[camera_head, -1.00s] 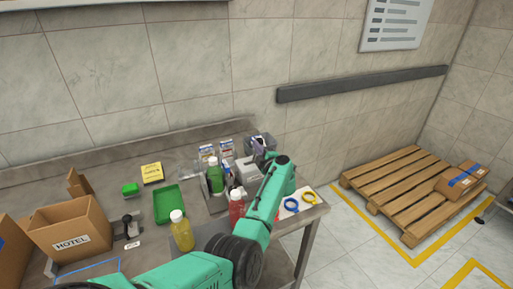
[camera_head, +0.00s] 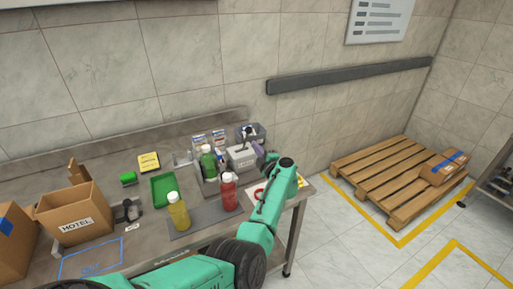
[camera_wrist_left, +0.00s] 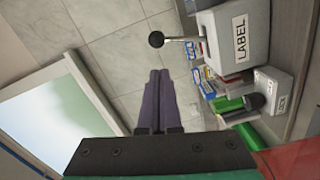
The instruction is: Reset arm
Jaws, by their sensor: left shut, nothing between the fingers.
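My left gripper (camera_head: 259,153) has its purple fingers together and empty, in the air just right of a grey-white box (camera_head: 241,158) at the back right of the counter. The left wrist view also shows the closed fingers (camera_wrist_left: 158,86) pointing toward the tiled wall, apart from everything. There the box marked LABEL (camera_wrist_left: 233,30) is at the upper right, with a black-knobbed lever (camera_wrist_left: 157,40) jutting out. The green left arm crosses the counter's right end and hides part of it. My right gripper is in neither view.
A red bottle (camera_head: 228,191) and a yellow bottle (camera_head: 178,212) stand left of the arm. A pallet (camera_head: 391,180) lies on the floor right.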

